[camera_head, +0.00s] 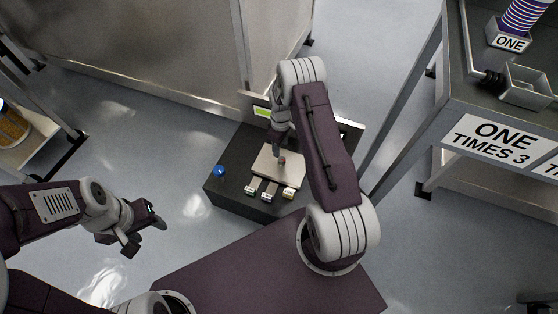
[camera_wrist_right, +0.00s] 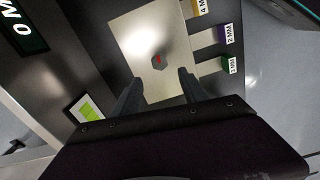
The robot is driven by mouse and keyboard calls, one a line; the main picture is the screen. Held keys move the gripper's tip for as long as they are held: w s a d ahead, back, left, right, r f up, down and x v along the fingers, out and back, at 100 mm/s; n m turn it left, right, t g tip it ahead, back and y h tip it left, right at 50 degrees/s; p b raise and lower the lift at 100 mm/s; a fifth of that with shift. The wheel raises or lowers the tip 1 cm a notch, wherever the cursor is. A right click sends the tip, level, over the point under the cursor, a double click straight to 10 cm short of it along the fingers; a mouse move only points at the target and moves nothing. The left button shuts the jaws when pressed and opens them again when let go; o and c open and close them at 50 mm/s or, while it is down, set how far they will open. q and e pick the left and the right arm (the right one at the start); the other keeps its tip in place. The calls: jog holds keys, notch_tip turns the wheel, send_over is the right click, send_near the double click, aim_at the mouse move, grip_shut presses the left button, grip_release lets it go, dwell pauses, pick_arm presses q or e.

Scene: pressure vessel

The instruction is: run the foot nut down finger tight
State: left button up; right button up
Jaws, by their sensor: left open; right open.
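The foot nut (camera_wrist_right: 159,61) is a small grey hex piece with a red centre on a pale square plate (camera_wrist_right: 140,35). The plate (camera_head: 268,172) lies on top of a dark box (camera_head: 228,190). In the right wrist view my right gripper (camera_wrist_right: 158,84) is open, its two fingers spread on the near side of the nut. The nut is in front of the fingertips, not between them; their height above the plate is unclear. In the head view my right gripper (camera_head: 278,150) is over the plate beside the nut. My left gripper (camera_head: 146,228) is open and empty, above the floor at left.
The box carries a blue knob (camera_head: 219,171), a green-lit display (camera_head: 262,111) and labelled tabs (camera_wrist_right: 229,34) along the plate's edge. A table signed ONE TIMES 3 (camera_head: 497,141) stands at right. A metal-sided bench (camera_head: 150,65) stands behind. Floor between is clear.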

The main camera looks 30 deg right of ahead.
aim_at(280, 159)
notch_tip(280, 159, down, 9)
jog(key=b, duration=0.4)
jog(key=shift+r+b, duration=0.2)
jog(key=shift+b, duration=0.1)
grip_shut()
